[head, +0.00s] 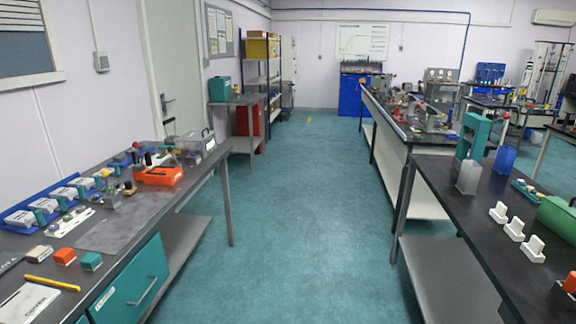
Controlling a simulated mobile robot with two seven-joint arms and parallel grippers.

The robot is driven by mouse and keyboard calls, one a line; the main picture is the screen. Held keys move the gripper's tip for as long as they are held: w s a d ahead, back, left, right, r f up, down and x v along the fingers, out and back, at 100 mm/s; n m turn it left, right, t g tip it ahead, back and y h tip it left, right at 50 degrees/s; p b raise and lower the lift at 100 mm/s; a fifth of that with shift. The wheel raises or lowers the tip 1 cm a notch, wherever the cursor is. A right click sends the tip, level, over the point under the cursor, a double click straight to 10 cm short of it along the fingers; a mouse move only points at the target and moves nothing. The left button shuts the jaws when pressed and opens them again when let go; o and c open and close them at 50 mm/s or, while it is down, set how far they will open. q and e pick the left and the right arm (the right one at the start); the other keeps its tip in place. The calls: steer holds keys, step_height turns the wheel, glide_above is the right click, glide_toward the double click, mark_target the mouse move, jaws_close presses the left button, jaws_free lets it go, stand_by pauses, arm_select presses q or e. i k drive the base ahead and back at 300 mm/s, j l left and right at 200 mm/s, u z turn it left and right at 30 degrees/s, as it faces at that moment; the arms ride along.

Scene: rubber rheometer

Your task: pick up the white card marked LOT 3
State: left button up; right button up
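Three small white upright pieces stand in a row on the dark right-hand bench: a far one (498,212), a middle one (514,229) and a near one (533,249). They look like cards in holders, but I can read no marking on them, so I cannot tell which, if any, says LOT 3. A flat white card or sheet (28,303) with dark print lies at the near end of the left bench; its print is not legible as LOT 3. Neither of my grippers is in view.
The left bench (110,236) holds blue trays, an orange box (160,175), coloured blocks and a yellow marker (52,284). On the right bench (470,236) are a green rounded container (558,217) and a blue container (504,158). The green floor aisle (290,240) between them is clear.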

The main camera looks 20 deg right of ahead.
mark_target(535, 244)
steer(key=i+l+z, duration=0.1)
steer(key=i+z, duration=0.15)
steer(key=z, duration=0.15)
steer(key=i+z, duration=0.25)
steer(key=z, duration=0.15)
steer(key=i+j+z, duration=0.1)
steer(key=i+z, duration=0.15)
steer(key=z, duration=0.15)
steer(key=i+j+z, duration=0.15)
steer(key=i+z, duration=0.25)
steer(key=i+j+z, duration=0.2)
steer(key=z, duration=0.25)
steer(key=i+j+z, duration=0.55)
steer(key=j+z, duration=0.25)
